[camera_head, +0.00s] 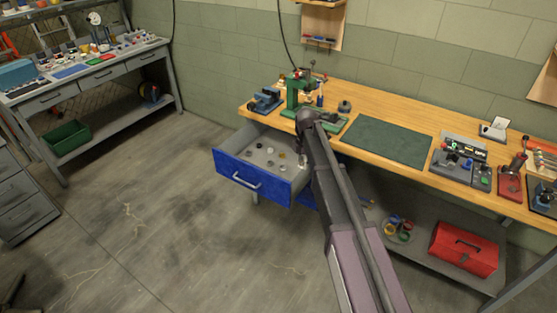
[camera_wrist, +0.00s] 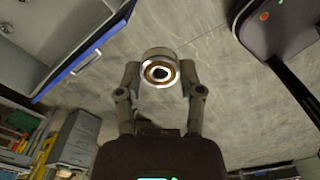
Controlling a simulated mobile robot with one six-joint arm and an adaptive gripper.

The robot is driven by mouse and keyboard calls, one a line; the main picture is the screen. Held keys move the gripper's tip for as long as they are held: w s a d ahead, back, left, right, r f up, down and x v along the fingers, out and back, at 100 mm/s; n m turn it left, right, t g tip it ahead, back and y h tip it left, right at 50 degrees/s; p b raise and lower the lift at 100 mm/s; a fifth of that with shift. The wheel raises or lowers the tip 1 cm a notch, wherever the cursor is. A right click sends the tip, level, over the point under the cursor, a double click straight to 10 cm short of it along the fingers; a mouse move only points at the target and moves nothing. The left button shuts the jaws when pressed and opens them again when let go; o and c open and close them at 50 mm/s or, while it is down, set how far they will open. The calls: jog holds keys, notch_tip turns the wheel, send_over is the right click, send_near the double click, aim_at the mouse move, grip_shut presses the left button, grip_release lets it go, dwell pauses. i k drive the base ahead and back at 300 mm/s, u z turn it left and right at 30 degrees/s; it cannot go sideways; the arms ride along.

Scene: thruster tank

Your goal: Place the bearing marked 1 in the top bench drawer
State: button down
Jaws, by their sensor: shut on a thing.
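The blue bench drawer (camera_head: 253,177) is pulled open under the wooden bench, with several small round parts on its floor. My gripper (camera_wrist: 160,78) is shut on a bearing (camera_wrist: 158,67), a metal ring with a brownish inner band and a dark centre. No number can be read on it. In the wrist view the drawer's blue front edge (camera_wrist: 93,62) lies to the upper left of the bearing, apart from it. In the head view my gripper (camera_head: 302,160) is partly hidden by my arm, near the drawer's right side.
The bench top (camera_head: 390,112) carries a green press (camera_head: 297,92), a blue vise (camera_head: 266,101) and a dark green mat (camera_head: 386,140). A red toolbox (camera_head: 463,249) stands on the lower shelf. The floor left of the drawer is clear.

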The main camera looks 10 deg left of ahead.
aim_at(274, 171)
jog(key=u, duration=0.05)
jog(key=i, duration=0.95)
jog(key=z, duration=0.05)
